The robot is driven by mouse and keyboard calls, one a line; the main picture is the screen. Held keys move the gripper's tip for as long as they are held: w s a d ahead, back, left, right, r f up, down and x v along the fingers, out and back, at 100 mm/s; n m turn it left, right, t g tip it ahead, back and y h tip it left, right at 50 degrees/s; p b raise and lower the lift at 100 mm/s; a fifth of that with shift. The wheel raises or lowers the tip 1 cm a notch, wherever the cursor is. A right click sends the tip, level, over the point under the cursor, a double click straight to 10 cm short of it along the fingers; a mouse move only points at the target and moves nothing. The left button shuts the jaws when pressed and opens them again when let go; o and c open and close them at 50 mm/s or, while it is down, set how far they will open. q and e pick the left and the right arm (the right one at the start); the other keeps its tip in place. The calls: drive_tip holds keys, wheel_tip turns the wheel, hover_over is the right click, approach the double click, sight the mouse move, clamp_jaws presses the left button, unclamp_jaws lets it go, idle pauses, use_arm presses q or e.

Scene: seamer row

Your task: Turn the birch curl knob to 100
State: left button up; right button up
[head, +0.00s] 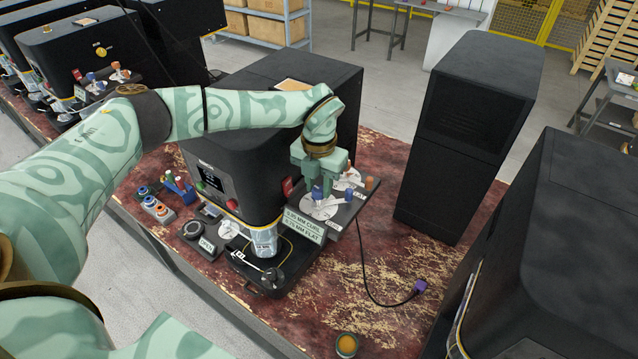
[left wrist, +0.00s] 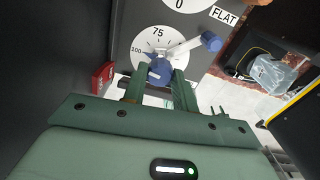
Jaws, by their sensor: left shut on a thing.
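The curl knob (left wrist: 159,71) shows in the left wrist view as a blue hub with a pale arm running up right to a blue ball end. It sits on a white dial (left wrist: 143,45) with marks 75 and 100 visible. My left gripper (left wrist: 160,82) is shut on the hub, a finger on each side. In the head view my left gripper (head: 320,182) comes down onto the blue knob (head: 318,196) on the grey panel beside the black seamer (head: 240,170). The gripper hides part of the dial, and the exact reading is unclear. My right gripper is not in view.
A second dial (left wrist: 182,4) labelled FLAT lies close by. The panel also carries an orange knob (head: 371,182). A sign (head: 303,225) reads 0.95 MM CURL, 0.75 MM FLAT. A black tower (head: 470,130) stands to the right. A cable with a purple plug (head: 420,286) lies on the worn red table.

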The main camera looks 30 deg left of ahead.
sight(319, 188)
use_arm(q)
drive_tip(key=shift+w+r+n, duration=0.1)
drive_tip(key=shift+r+n, duration=0.05)
drive_tip(key=shift+n, duration=0.75)
drive_tip(key=o, duration=1)
wheel_tip(319, 188, up, 16)
drive_tip(key=b, duration=0.3)
drive_tip(key=shift+r, duration=0.1)
